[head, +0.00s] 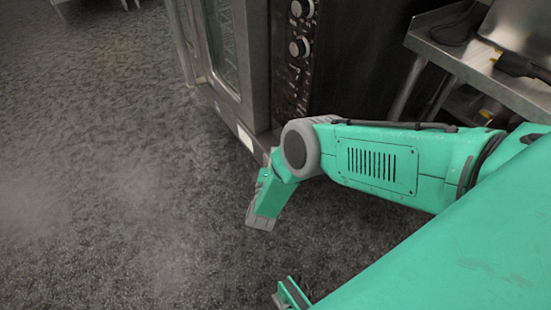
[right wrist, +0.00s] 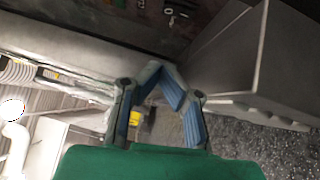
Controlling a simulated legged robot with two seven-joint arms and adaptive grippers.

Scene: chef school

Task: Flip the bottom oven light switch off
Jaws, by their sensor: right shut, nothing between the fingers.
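The oven's dark control panel (head: 294,75) stands at the top middle of the head view, with two round knobs and small markings below them. I cannot pick out the bottom light switch. The panel's dark face (right wrist: 180,22) also shows along the top of the right wrist view, with small pale marks and tiny red spots. My right gripper (right wrist: 162,70) is shut and empty, its blue fingers meeting at the tips below that face. In the head view my right gripper (head: 261,217) hangs low in front of the oven, and its fingers are unclear.
The oven door (head: 222,45) with its glass stands left of the panel. A steel table (head: 470,62) with a lower shelf and dark items stands at the right. The grey floor (head: 110,190) at the left is open.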

